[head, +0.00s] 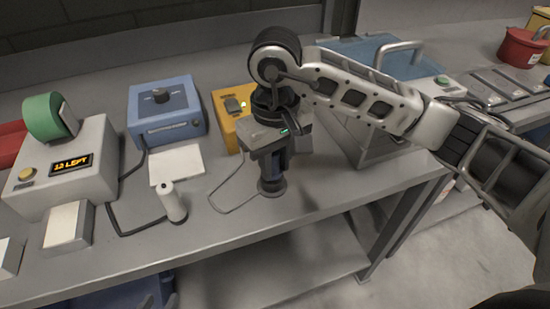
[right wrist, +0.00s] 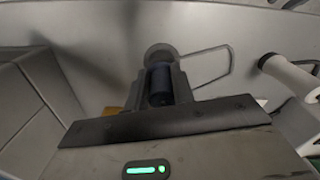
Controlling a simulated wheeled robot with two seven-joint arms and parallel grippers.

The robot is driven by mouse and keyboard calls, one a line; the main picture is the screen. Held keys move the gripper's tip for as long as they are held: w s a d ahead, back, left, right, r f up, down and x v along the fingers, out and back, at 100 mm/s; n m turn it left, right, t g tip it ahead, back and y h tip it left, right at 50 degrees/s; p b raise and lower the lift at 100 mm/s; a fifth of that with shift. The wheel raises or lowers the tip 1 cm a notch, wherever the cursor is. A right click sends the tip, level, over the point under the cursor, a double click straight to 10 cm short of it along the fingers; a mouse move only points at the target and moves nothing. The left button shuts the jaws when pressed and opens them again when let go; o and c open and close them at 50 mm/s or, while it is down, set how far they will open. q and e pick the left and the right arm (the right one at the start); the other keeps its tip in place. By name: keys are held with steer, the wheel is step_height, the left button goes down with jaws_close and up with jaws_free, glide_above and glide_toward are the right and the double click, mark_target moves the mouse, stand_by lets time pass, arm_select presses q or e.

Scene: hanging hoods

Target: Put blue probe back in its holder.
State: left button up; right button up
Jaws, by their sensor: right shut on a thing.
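The blue probe (right wrist: 159,86) is a dark blue cylinder between the fingers of my right gripper (head: 270,168). The gripper points down over the bench and is shut on the probe, hiding most of it in the head view. A dark round base (head: 271,188) shows directly below the fingers; it also shows as a grey disc in the right wrist view (right wrist: 159,51). I cannot tell whether this is the probe's end or its holder. A thin cord loops to its left. My left gripper is not in view.
A yellow box (head: 230,110) stands behind my right gripper, with a blue box (head: 165,108) left of it. An upright white cylinder (head: 172,203) and a grey "12 LEFT" device (head: 70,165) stand further left. The bench's front edge (head: 300,216) is close; bare bench lies between.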

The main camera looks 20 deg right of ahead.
steer(key=shift+f, duration=0.2)
steer(key=shift+f+b, duration=0.25)
steer(key=shift+b, duration=0.15)
steer(key=o, duration=1)
steer(key=shift+r, duration=0.1)
step_height(320, 180, up, 12)
steer(key=shift+r, duration=0.2)
